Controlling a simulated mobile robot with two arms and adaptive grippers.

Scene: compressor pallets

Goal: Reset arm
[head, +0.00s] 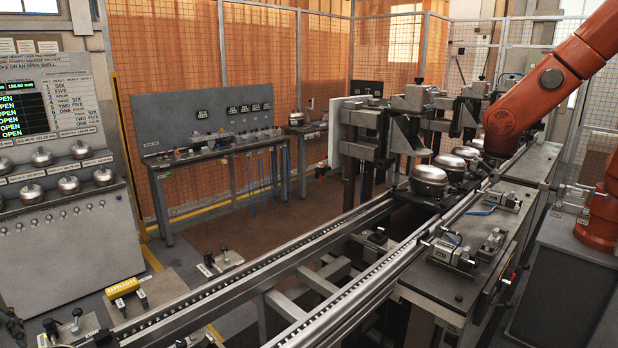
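Neither of my grippers shows in the head view, so I cannot see whether they are open or shut. A large orange robot arm (550,80) reaches in from the upper right, over the far part of the conveyor line. Its lower end is close to the machinery there; I cannot tell whether it touches anything. Another orange part (603,210) stands at the right edge.
A conveyor rail (265,268) runs from the near left to the far right, with several silver domed compressors (430,178) at its far end. A workbench (215,145) stands behind, with open floor in front.

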